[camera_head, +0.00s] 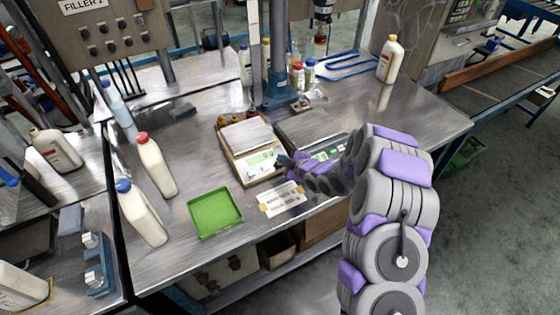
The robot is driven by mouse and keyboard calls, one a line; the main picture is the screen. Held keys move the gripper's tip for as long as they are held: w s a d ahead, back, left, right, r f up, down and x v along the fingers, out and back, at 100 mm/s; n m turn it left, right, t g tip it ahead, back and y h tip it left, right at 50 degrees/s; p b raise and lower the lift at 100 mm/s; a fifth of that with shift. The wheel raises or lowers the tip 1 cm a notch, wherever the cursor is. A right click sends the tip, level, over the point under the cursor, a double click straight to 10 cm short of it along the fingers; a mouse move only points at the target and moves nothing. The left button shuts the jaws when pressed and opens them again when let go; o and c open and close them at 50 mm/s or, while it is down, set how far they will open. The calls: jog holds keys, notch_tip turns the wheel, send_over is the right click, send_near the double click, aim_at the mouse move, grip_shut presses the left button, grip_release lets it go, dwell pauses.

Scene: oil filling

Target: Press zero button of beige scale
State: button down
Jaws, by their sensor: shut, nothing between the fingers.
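The beige scale (237,168) stands in the middle of the metal table, with a steel weighing plate (246,134) on top and a light display and button panel (262,163) along its front. My gripper (282,160) reaches in from the right, its tip at the right end of that panel. It is shut and holds nothing. I cannot tell whether the tip touches a button. The tip and wrist hide the panel's right end, so the zero button cannot be made out.
A grey scale (305,128) stands just right, partly behind my arm. A green tray (215,213) and a taped paper label (281,199) lie in front. White bottles (157,166) stand left. A blue post (277,75) rises behind.

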jog(key=shift+r, duration=0.15)
jog(key=shift+s+d+r+p, duration=0.2)
jog(key=shift+s+r, duration=0.05)
jog(key=shift+r, duration=0.5)
jog(key=shift+s+d+r+p, duration=0.15)
jog(key=shift+s+r+p, duration=0.15)
jog(key=shift+r, duration=0.5)
jog(key=shift+s+d+r+p, duration=0.15)
jog(key=shift+s+d+r, duration=0.1)
jog(key=shift+r, duration=0.5)
jog(key=shift+r, duration=0.1)
jog(key=s+d+r+m+g+h, duration=0.4)
jog(key=s+d+r+m+h, duration=0.7)
jog(key=s+d, duration=0.55)
jog(key=s+r+m+g, duration=0.2)
jog(key=s, duration=0.8)
jog(key=s+d+r+m+g+y, duration=0.1)
jog(key=s+r+m+g, duration=0.2)
jog(key=s, duration=0.8)
jog(key=s+r+m+g+y, duration=0.1)
jog(key=s+r+m+g, duration=0.1)
jog(key=s, duration=0.9)
jog(key=shift+d+r+m, duration=0.25)
jog(key=shift+r+m, duration=0.05)
jog(key=shift+r, duration=0.2)
